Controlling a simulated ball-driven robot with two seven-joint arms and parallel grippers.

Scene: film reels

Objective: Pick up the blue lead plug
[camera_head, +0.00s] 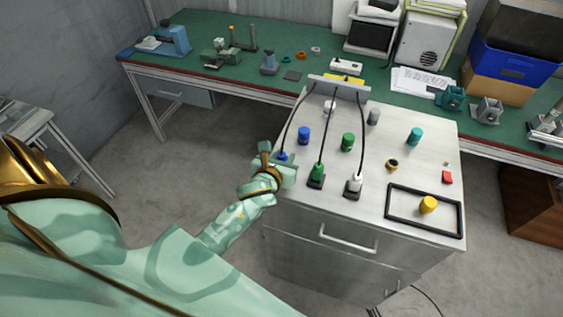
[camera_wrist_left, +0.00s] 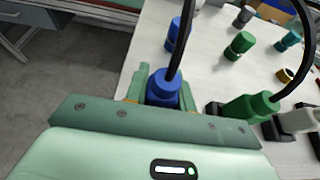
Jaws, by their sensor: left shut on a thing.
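The blue lead plug (camera_head: 283,156) is at the left front of the metal cabinet top, with a black cable rising from it to the grey bracket (camera_head: 339,89). My left gripper (camera_head: 276,166) reaches it from the left and is shut on it. In the left wrist view the blue plug (camera_wrist_left: 162,88) stands between the two fingers of my left gripper (camera_wrist_left: 160,92). Its lower end is hidden by the gripper, so I cannot tell whether it touches its holder. My right gripper is not in view.
The green plug (camera_head: 317,171) and white plug (camera_head: 355,183) stand in black holders to the right. A blue cylinder (camera_head: 304,135) and green cylinder (camera_head: 347,142) stand behind. A black frame (camera_head: 393,208) surrounds a yellow cylinder (camera_head: 428,205). A green workbench (camera_head: 215,77) runs behind.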

